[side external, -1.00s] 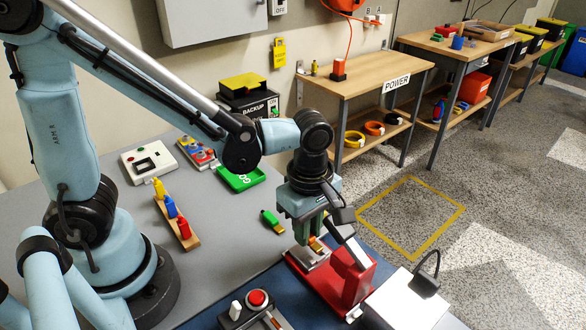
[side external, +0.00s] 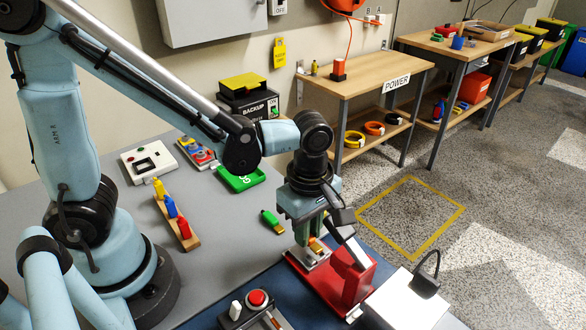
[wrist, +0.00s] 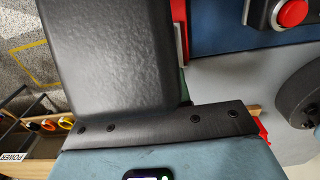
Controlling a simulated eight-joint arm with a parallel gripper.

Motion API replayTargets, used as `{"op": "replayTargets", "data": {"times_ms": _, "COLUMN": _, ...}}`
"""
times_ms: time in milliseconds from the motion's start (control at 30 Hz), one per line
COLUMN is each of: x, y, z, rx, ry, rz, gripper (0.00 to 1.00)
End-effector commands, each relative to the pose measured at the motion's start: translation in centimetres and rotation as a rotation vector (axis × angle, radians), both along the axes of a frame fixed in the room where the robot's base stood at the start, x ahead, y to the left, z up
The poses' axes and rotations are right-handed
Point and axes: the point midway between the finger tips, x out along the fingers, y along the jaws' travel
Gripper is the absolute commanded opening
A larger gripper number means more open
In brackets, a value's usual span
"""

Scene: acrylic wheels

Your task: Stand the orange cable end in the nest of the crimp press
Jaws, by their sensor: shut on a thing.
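The orange cable end (side external: 315,245) is in my gripper (side external: 314,238), at the red crimp press (side external: 346,285). My gripper points down and is shut on it. The cable end looks upright, with its lower part over the grey metal nest (side external: 311,258) of the press. I cannot tell whether it touches the nest floor. In the wrist view my own dark housing fills most of the picture and hides the cable end and fingertips. A strip of the red press (wrist: 180,28) shows beside it.
A green cable end (side external: 272,221) lies on the grey table, left of the press. A wooden rack (side external: 178,222) holds yellow, blue and red cable ends. A control box (side external: 250,311) with a red button stands in front. A green GO tray (side external: 240,178) lies behind.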

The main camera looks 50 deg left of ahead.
Motion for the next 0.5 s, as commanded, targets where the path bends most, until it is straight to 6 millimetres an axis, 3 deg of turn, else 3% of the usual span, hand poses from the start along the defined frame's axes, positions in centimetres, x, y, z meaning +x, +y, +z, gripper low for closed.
{"op": "replayTargets", "data": {"times_ms": 500, "x": 0.03, "y": -0.01, "z": -0.49, "rx": 0.000, "ry": 0.000, "rz": 0.000, "gripper": 0.00}}
